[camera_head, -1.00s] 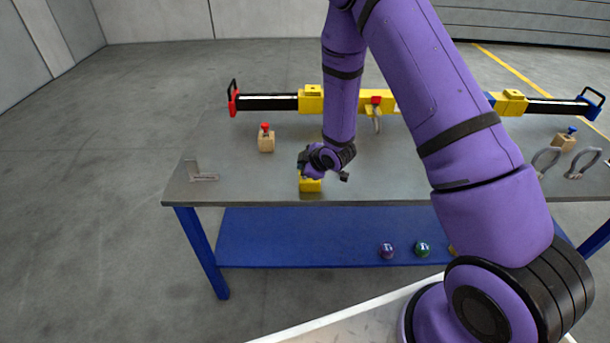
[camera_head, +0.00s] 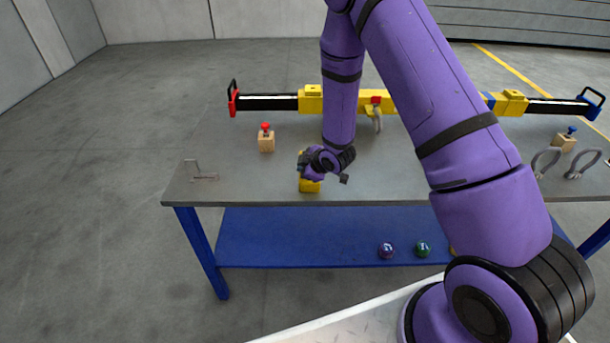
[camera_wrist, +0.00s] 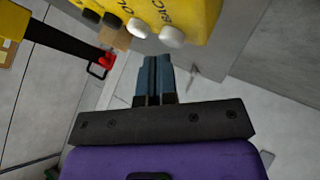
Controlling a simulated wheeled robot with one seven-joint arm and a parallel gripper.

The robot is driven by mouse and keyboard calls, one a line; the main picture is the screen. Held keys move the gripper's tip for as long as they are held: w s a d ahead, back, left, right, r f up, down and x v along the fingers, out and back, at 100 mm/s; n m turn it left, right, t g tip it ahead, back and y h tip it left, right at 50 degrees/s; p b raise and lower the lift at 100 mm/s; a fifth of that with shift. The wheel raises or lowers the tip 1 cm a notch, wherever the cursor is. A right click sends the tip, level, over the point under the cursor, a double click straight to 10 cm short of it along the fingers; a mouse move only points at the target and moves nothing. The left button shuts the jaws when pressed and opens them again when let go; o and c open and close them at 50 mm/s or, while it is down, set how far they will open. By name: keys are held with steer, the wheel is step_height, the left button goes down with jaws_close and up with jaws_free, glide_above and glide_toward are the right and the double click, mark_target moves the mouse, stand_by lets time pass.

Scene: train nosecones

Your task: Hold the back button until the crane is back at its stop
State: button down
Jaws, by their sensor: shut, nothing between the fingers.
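A yellow control box (camera_head: 310,187) stands near the table's front edge in the head view, partly hidden by my gripper. In the wrist view the yellow box (camera_wrist: 200,12) shows two white buttons and two black ones. Lettering that seems to read BACK is beside the right white button (camera_wrist: 172,37); its end is cut off. My gripper (camera_wrist: 155,60) is shut and empty, its fingertips just below that button in the picture. They appear apart from it, but contact is hard to judge. In the head view my gripper (camera_head: 308,172) is at the box. I cannot clearly identify the crane.
A yellow beam (camera_head: 312,100) with red and blue ends spans the back of the table (camera_head: 240,185). A wooden block with a red knob (camera_head: 266,142) stands left. A thin upright piece (camera_head: 198,172) is at the left corner. Shackles (camera_head: 546,162) lie right.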

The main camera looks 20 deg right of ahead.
steer(key=shift+f, duration=0.4)
stand_by(0.4)
stand_by(2.9)
steer(key=shift+r, duration=0.85)
steer(key=shift+r, duration=0.1)
steer(key=shift+r, duration=2.4)
